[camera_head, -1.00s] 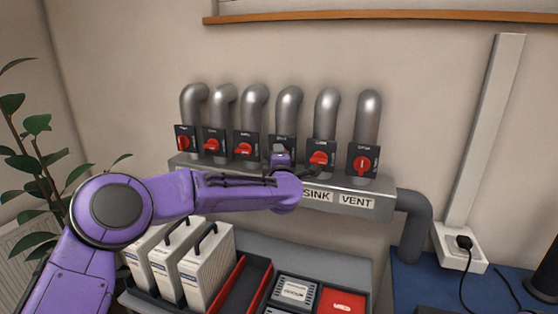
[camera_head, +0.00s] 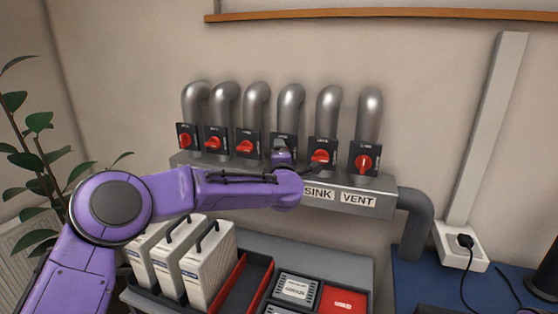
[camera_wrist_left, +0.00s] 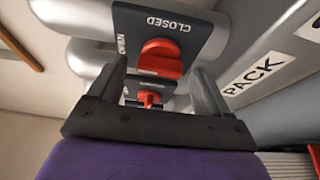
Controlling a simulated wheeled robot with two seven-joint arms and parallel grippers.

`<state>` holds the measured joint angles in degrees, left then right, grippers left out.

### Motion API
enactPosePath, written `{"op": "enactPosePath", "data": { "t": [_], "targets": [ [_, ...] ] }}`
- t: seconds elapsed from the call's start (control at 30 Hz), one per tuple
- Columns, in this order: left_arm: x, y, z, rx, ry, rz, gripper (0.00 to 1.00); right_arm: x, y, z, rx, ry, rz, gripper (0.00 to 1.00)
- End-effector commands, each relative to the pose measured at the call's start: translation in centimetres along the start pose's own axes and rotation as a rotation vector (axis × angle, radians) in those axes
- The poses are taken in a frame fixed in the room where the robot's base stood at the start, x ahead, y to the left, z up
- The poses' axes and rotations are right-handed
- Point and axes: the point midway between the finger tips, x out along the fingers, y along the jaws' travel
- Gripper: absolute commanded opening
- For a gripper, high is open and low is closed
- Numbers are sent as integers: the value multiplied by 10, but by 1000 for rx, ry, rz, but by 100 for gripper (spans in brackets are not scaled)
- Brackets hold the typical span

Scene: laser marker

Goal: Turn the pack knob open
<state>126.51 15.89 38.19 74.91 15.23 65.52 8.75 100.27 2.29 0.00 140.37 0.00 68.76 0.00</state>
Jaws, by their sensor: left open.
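My left gripper (camera_head: 284,156) is at the fourth valve plate (camera_head: 283,140) from the left in the head view and hides that plate's knob. In the left wrist view the gripper (camera_wrist_left: 162,72) is open, with one dark finger on each side of a red knob (camera_wrist_left: 160,55). I cannot tell whether the fingers touch it. The knob sits on a dark plate (camera_wrist_left: 190,32) marked CLOSED and, on its side, OPEN. A white PACK label (camera_wrist_left: 255,74) is on the grey manifold beside it. My right gripper does not show.
Other red knobs stand close on both sides, such as the third (camera_head: 244,146) and fifth (camera_head: 320,156). A second red knob (camera_wrist_left: 149,98) shows beyond in the wrist view. White cases (camera_head: 208,265) and a red-black tray (camera_head: 246,284) lie below my arm.

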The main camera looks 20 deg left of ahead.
Motion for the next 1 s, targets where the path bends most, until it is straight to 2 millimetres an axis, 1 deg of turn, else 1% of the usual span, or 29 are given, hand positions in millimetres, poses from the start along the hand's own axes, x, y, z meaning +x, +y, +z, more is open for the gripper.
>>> {"op": "enactPosePath", "data": {
  "t": [0.07, 0.17, 0.3, 0.4, 0.5, 0.63, 1.0],
  "targets": [
    [-8, -2, 0, 0, -2, 1, 79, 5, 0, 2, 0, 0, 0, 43],
    [-28, -3, 0, 0, -3, 2, 79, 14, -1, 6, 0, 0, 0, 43],
    [-64, -4, -1, 0, -2, 2, 79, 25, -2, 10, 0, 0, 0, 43],
    [-84, -3, -2, -1, 0, 2, 79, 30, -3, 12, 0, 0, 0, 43],
    [-97, -2, -3, -2, 2, 1, 79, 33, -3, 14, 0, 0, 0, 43],
    [-104, -1, -3, -1, 3, -1, 79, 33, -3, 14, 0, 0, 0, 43],
    [-104, 0, -5, -2, 6, -1, 79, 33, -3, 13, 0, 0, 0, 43]
  ]
}}
